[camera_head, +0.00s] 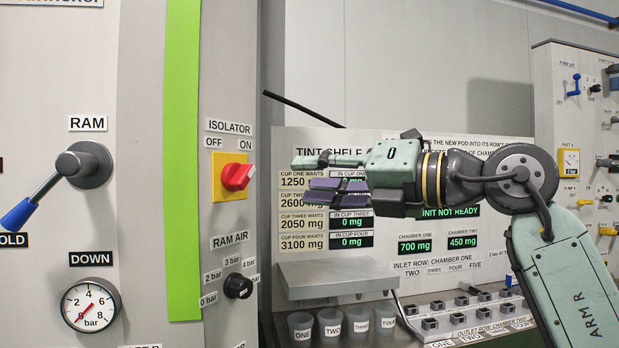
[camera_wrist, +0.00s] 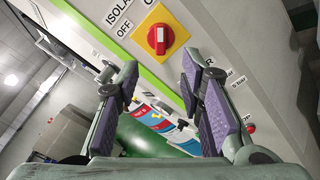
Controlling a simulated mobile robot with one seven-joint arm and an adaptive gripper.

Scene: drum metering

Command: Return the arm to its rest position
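My arm (camera_head: 565,270) reaches in from the right in the head view, marked "ARM R", and its forearm points left. My gripper (camera_head: 312,178) hangs in front of the tint shelf panel, to the right of the isolator switch and apart from it.
The ram lever (camera_head: 45,192) with its blue grip sticks out at left. A dark rod (camera_head: 303,109) slants behind my gripper. A panel (camera_head: 585,150) with valves stands at right.

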